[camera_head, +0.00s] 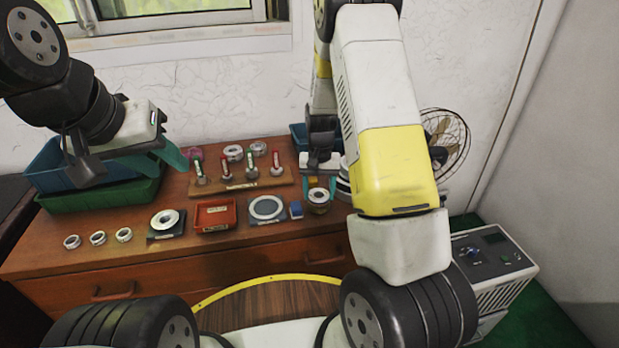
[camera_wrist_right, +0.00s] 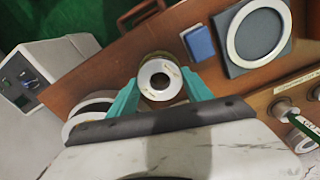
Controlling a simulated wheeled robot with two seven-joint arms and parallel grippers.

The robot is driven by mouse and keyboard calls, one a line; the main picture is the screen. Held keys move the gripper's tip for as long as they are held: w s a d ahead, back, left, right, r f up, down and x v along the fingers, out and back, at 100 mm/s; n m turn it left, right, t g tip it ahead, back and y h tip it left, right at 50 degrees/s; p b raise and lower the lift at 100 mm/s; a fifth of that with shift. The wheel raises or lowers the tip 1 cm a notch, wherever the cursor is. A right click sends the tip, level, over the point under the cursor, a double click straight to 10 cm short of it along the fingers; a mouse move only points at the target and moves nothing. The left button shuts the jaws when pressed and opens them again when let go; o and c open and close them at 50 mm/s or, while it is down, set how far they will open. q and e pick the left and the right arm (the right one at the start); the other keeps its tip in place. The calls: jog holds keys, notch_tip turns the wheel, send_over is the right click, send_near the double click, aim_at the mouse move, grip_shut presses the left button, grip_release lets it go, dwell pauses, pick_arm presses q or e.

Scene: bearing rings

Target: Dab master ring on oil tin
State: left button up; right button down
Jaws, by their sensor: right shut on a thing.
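My right gripper (camera_head: 319,184) is shut on a pale metal ring, the master ring (camera_head: 319,194), near the right part of the bench. In the right wrist view the ring (camera_wrist_right: 160,79) sits between the two teal fingers (camera_wrist_right: 161,97), its hole facing the camera. A brownish-gold round rim (camera_wrist_right: 155,56), probably the oil tin, shows just behind the ring and is mostly covered by it. I cannot tell whether the ring touches it. My left gripper (camera_head: 160,160) hangs above the left of the bench by the bins; its finger gap is unclear.
A blue block (camera_head: 296,209) and a large ring on a dark plate (camera_head: 266,207) lie left of the right gripper. A red tray (camera_head: 215,215), a gauge stand (camera_head: 240,184), loose rings (camera_head: 97,238) and a green bin (camera_head: 100,198) are further left. Stacked rings (camera_wrist_right: 78,122) stand close by.

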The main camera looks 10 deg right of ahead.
notch_tip(320, 180, up, 6)
dwell(0.6)
jog(key=shift+r, duration=0.1)
dwell(0.3)
